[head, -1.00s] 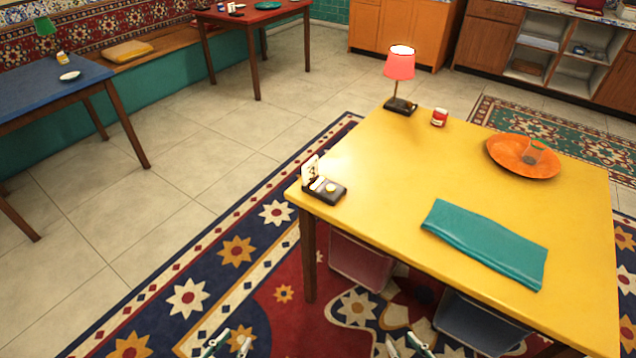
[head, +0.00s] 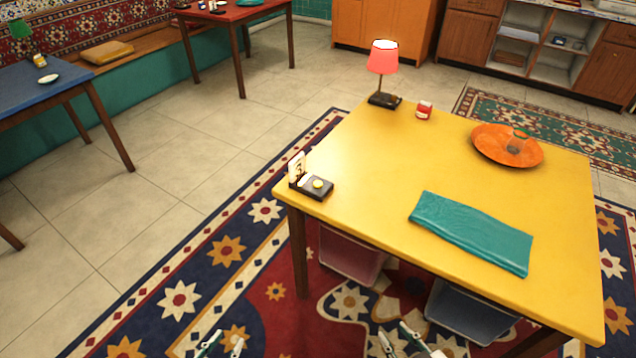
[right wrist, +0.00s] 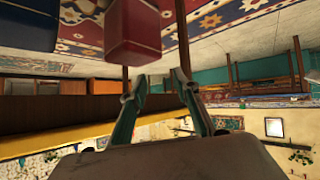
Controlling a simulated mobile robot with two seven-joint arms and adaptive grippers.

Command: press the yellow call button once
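The yellow call button (head: 318,184) is a small round cap on a black box (head: 313,190) with an upright white card (head: 297,166) at its back. The box sits on the near left corner of the yellow table (head: 375,165). My left gripper (head: 222,342) is low at the bottom edge of the head view, left of the table, open and apart from the button. My right gripper (head: 394,338) is at the bottom edge in front of the table. It also shows in the right wrist view (right wrist: 158,76), with its fingers spread and nothing between them.
Tiled floor (head: 150,180) is clear to the left.

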